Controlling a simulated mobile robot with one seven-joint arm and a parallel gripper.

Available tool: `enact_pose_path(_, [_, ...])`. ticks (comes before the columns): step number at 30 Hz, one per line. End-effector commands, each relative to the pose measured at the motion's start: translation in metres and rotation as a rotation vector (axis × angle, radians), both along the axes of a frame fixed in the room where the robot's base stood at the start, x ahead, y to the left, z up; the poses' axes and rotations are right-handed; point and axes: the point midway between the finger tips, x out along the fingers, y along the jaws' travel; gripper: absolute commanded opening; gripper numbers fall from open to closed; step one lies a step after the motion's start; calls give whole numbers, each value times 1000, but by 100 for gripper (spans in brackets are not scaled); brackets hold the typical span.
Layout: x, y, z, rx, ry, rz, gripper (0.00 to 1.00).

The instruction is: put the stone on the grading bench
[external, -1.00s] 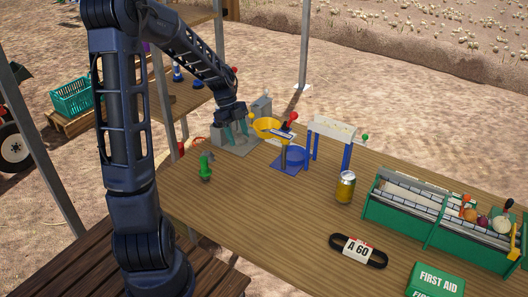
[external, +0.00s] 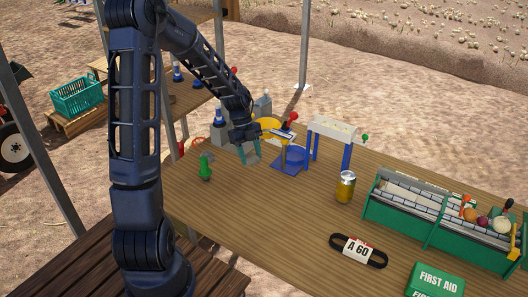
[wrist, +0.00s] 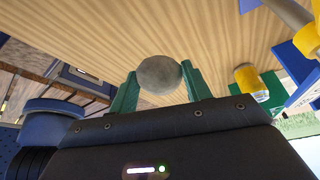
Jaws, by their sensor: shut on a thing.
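My gripper (wrist: 158,88) is shut on a round grey stone (wrist: 159,75), held between its two green fingertips in the wrist view. In the external view my gripper (external: 250,155) is low over the far left part of a wooden bench top (external: 270,215), left of the blue stand. The stone cannot be made out clearly there. The bench's wood grain (wrist: 150,30) fills the upper wrist view behind the stone; the stone appears clear of it.
A yellow funnel (external: 268,125) and blue stand (external: 293,158) are close to my gripper. A green figure (external: 206,167) stands to its left. The middle is clear.

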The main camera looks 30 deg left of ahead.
Motion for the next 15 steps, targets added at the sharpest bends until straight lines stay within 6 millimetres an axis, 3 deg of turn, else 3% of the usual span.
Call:
enact_pose_path(9, [-1, -1, -67, -1, 3, -1, 16])
enact_pose_path(15, [0, 0, -87, -1, 1, 0, 16])
